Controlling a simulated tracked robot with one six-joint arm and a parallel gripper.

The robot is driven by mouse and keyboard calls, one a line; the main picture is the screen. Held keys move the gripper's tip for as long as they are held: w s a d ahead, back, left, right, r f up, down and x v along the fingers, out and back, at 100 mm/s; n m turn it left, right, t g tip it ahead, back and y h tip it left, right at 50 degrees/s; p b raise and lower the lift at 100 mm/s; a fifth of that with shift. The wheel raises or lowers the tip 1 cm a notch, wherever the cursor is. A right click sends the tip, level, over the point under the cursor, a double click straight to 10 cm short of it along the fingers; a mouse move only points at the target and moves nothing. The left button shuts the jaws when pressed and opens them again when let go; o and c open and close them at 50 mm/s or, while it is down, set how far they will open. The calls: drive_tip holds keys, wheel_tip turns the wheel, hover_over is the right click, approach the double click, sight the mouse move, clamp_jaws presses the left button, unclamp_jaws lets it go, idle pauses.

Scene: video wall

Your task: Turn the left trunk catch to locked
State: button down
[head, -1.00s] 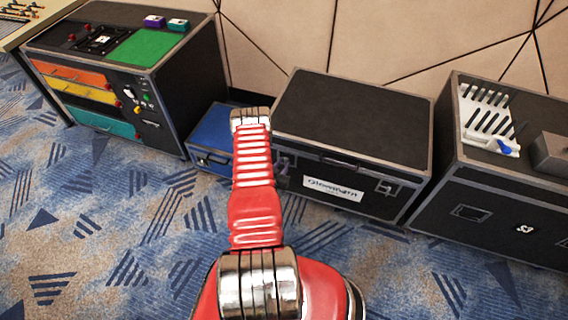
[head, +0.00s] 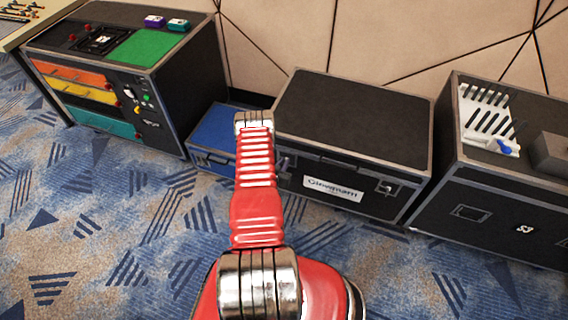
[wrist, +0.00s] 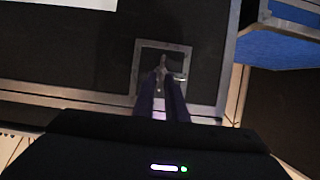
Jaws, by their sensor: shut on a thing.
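The black trunk (head: 345,115) with grey metal edges stands against the wall in the head view. Its left catch is hidden behind my arm there. In the wrist view the left catch (wrist: 163,64) is a small metal piece in a square grey-framed recess on the trunk's dark face. My gripper (wrist: 161,78) has its two dark purple fingers closed together on the catch. The exact angle of the catch is hard to tell in the dim picture. The right catch (head: 386,187) shows on the trunk's front in the head view.
A blue case (head: 217,135) stands close left of the trunk. A black cabinet with coloured drawers (head: 75,88) is farther left, and another black case (head: 490,195) stands right. The patterned carpet in front is clear.

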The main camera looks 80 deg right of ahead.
drive_tip(key=shift+s+d+r+m, duration=0.1)
drive_tip(key=shift+d+m, duration=0.05)
drive_tip(key=shift+m, duration=0.25)
drive_tip(key=m+t+h, duration=0.1)
drive_tip(key=m+t, duration=0.1)
drive_tip(key=m, duration=0.2)
drive_tip(key=s+f+m+t+h, duration=0.1)
drive_tip(key=m+t, duration=0.1)
drive_tip(key=m, duration=0.2)
drive_tip(key=s+f+m+t+h, duration=0.1)
drive_tip(key=m+t, duration=0.1)
drive_tip(key=m, duration=0.2)
drive_tip(key=shift+s+f+m+h, duration=0.1)
drive_tip(key=shift+s+m+h, duration=0.1)
drive_tip(key=shift+m+h, duration=0.2)
idle(0.5)
drive_tip(key=shift+t, duration=0.3)
drive_tip(key=c, duration=2.1)
unclamp_jaws()
drive_tip(key=shift+o, duration=0.8)
drive_tip(key=shift+w, duration=0.1)
